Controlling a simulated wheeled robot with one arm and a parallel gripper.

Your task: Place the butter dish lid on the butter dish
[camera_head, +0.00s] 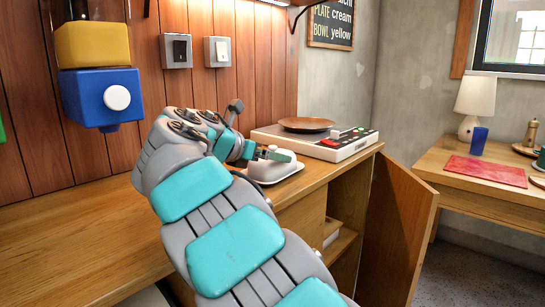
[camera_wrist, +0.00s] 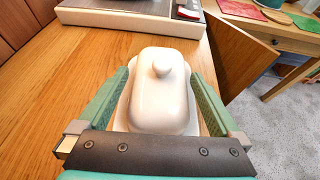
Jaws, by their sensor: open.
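The white butter dish lid (camera_wrist: 159,100), with a round knob on top, sits over the white butter dish (camera_wrist: 203,124) on the wooden counter. The dish's rim shows around the lid's sides in the wrist view. I cannot tell whether the lid is fully seated. In the head view the lid (camera_head: 267,168) and dish (camera_head: 290,172) are partly hidden by my gripper (camera_head: 268,155). In the wrist view my gripper (camera_wrist: 161,78) is open, with one green finger on each side of the lid. Small gaps seem to show between fingers and lid.
An appliance (camera_head: 318,143) with a brown plate (camera_head: 306,125) stands behind the dish. An open cabinet door (camera_head: 397,225) sticks out at the counter's right end. A side table (camera_head: 450,165) with a lamp (camera_head: 474,100) stands farther right. The counter's left part is clear.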

